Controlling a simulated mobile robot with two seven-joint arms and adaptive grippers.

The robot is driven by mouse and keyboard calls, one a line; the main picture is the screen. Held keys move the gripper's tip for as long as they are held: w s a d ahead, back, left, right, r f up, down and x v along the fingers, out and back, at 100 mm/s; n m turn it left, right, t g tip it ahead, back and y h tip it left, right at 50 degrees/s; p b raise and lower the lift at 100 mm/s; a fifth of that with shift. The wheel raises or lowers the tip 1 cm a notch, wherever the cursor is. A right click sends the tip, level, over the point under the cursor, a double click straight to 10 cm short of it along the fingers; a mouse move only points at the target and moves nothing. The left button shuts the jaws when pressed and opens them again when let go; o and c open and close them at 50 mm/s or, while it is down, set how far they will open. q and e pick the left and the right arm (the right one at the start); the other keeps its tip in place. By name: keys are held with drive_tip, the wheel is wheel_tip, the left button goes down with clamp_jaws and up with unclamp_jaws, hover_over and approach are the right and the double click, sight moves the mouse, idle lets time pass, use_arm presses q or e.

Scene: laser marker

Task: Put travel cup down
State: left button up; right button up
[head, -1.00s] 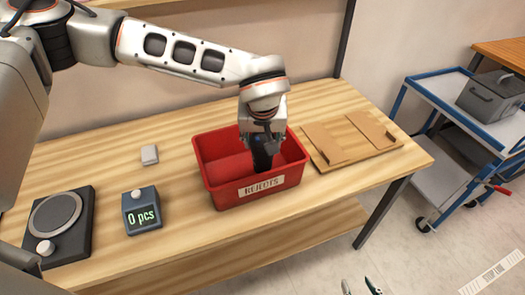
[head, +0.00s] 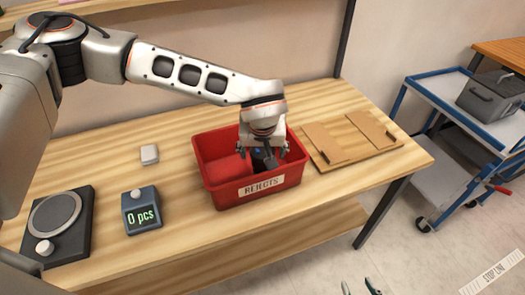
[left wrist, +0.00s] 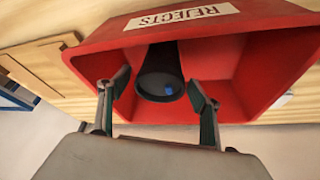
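The dark travel cup (head: 265,161) is inside the red bin labelled REJECTS (head: 260,196). Its dark round end with a small blue patch shows in the left wrist view (left wrist: 160,74). My left gripper (head: 263,152) is over the bin with its fingers spread. In the left wrist view the fingers (left wrist: 160,95) stand apart on either side of the cup, with gaps visible. The cup looks tilted; its lower part is partly hidden by the bin wall. My right gripper (head: 359,286) shows only as two separated fingertips at the bottom edge of the head view.
A wooden board with flat pieces (head: 352,140) lies right of the bin. A counter reading 0 pcs (head: 142,214), a small white block (head: 149,154) and a black scale-like device (head: 57,226) are to the left. A blue cart (head: 470,125) stands beyond the table.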

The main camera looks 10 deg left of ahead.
use_arm(q)
drive_tip(key=shift+r, duration=0.1)
drive_tip(key=shift+r, duration=0.35)
drive_tip(key=v, duration=1.1)
drive_tip(key=shift+s, duration=0.25)
drive_tip(key=shift+r, duration=0.1)
